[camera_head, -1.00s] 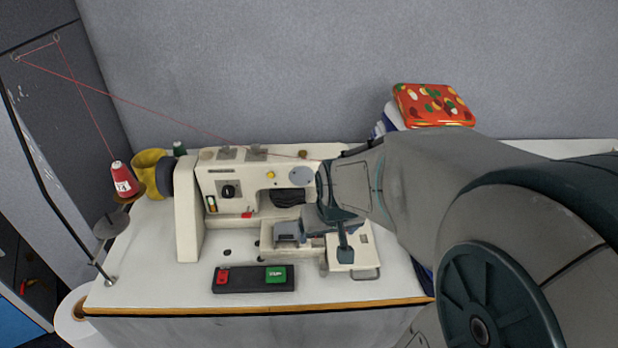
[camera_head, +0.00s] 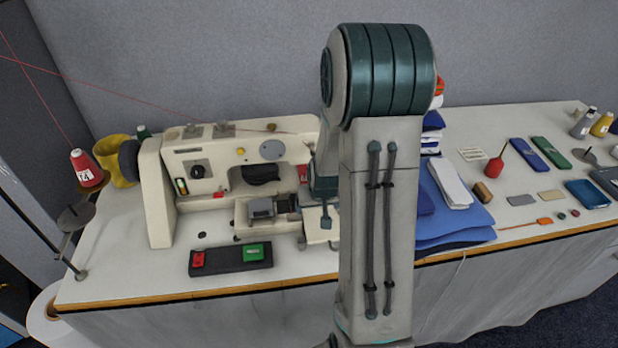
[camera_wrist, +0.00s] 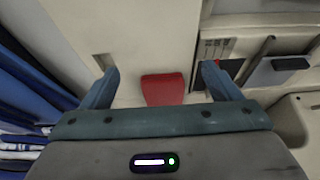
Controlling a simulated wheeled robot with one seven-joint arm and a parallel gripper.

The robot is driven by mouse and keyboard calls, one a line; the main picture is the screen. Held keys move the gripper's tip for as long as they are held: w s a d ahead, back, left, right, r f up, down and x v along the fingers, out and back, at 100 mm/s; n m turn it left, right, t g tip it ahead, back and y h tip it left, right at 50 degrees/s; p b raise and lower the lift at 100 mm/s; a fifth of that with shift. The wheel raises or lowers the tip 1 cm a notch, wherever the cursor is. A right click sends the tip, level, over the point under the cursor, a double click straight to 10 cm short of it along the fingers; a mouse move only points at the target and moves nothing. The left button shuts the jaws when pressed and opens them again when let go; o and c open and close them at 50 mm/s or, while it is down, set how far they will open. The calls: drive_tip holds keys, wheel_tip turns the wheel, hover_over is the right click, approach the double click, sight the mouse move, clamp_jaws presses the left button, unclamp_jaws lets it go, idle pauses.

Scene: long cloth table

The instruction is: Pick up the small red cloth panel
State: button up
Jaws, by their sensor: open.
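The small red cloth panel (camera_wrist: 163,89) shows in the wrist view between the two fingers of my gripper (camera_wrist: 158,73). It lies by a pale surface, with open gaps to both fingers. My gripper is open and its fingers do not touch the panel. In the head view my arm hides most of the gripper; one dark finger (camera_head: 326,218) shows by the sewing machine's right end. A small red patch (camera_head: 303,173) shows there beside my arm; I cannot tell if it is the panel.
The cream sewing machine (camera_head: 165,195) stands close on the left, with a red and green switch box (camera_head: 231,259) in front. Folded blue cloths (camera_head: 452,225) lie to the right of my arm. Several small items lie farther right. Blue cloth edges (camera_wrist: 30,85) show in the wrist view.

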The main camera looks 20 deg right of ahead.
drive_tip(key=w, duration=0.2)
drive_tip(key=w+d+p, duration=0.1)
drive_tip(key=w, duration=0.1)
drive_tip(key=w+d+p, duration=0.1)
drive_tip(key=w, duration=0.1)
drive_tip(key=shift+w, duration=0.2)
drive_tip(key=shift+w+f, duration=0.1)
drive_tip(key=shift+f, duration=0.45)
drive_tip(key=c, duration=1.2)
drive_tip(key=shift+o, duration=0.2)
drive_tip(key=shift+r, duration=0.15)
